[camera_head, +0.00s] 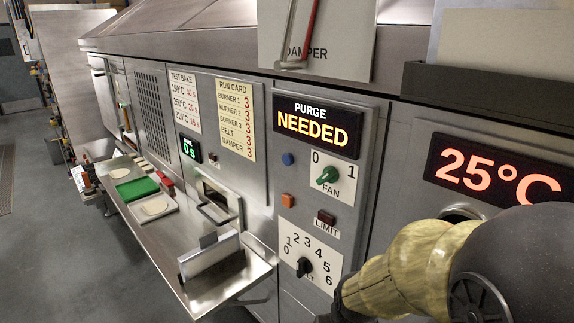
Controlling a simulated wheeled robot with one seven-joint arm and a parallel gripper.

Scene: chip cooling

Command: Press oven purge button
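The oven front (372,180) carries a purge display (318,124) reading "PURGE NEEDED". Below it sit a round blue button (288,159) and, lower, a square orange button (288,200). Neither has a readable label, so I cannot tell which is the purge button. A green fan knob (328,175) sits on a 0–1 plate to their right. A dark red limit light or button (326,217) is below the knob. My arm enters at lower right in a yellowish sleeve. A dark part of my gripper (340,304) shows at the bottom edge, apart from the buttons; its fingers are not clear.
A numbered dial (305,267) is below the buttons. A metal shelf (222,281) juts out at left, with pale flat pieces and a green pad (138,189) further along. A 25°C display (494,174) is at right. A damper panel (318,50) is above. Floor is clear at left.

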